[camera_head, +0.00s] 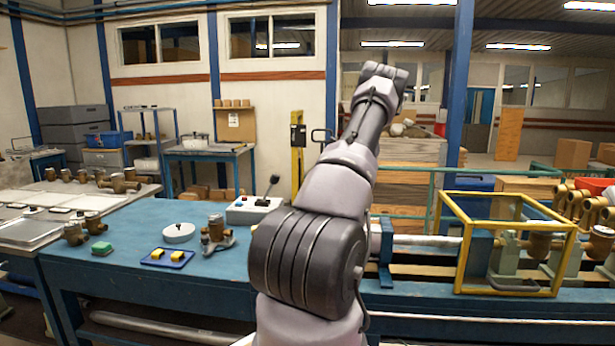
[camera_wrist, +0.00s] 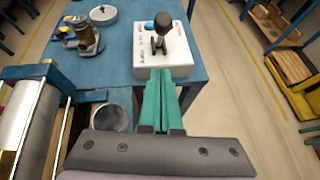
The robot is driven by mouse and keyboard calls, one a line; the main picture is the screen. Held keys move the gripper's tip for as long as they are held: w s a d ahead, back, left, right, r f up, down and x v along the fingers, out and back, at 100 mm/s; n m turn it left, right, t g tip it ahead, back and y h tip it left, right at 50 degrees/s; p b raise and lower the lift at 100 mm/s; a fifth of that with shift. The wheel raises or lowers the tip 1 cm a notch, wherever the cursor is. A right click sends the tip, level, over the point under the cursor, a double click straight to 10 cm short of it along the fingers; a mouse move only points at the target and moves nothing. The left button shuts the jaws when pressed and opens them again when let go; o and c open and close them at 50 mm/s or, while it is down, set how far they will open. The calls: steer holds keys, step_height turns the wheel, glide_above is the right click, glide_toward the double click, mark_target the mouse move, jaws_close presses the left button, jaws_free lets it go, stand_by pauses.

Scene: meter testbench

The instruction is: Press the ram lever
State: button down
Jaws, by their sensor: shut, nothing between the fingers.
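The ram lever (camera_head: 268,190) is a dark lever with a black knob, standing on a white control box (camera_head: 243,213) on the blue bench. In the wrist view the lever (camera_wrist: 160,38) rises from the white box (camera_wrist: 178,57), beside a blue button. My gripper (camera_wrist: 160,76) shows there as two green fingers, shut together and empty. Its tips point at the near edge of the box, below the lever in the picture, and appear apart from the lever. I cannot tell the exact gap to the box. In the head view my arm reaches up and away, and the fingers cannot be made out.
On the blue bench (camera_head: 130,222) stand a brass meter (camera_head: 216,232), a round white disc (camera_head: 179,233) and a blue tray (camera_head: 168,258) with yellow pieces. A yellow frame (camera_head: 508,293) stands at right. A metal cylinder (camera_wrist: 28,125) lies left of my fingers in the wrist view.

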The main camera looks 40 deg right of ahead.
steer(key=w+a+f, duration=0.2)
steer(key=w+a, duration=0.3)
steer(key=w, duration=0.3)
steer(key=shift+w+a+f, duration=0.3)
steer(key=shift+w, duration=0.05)
steer(key=shift+r, duration=0.1)
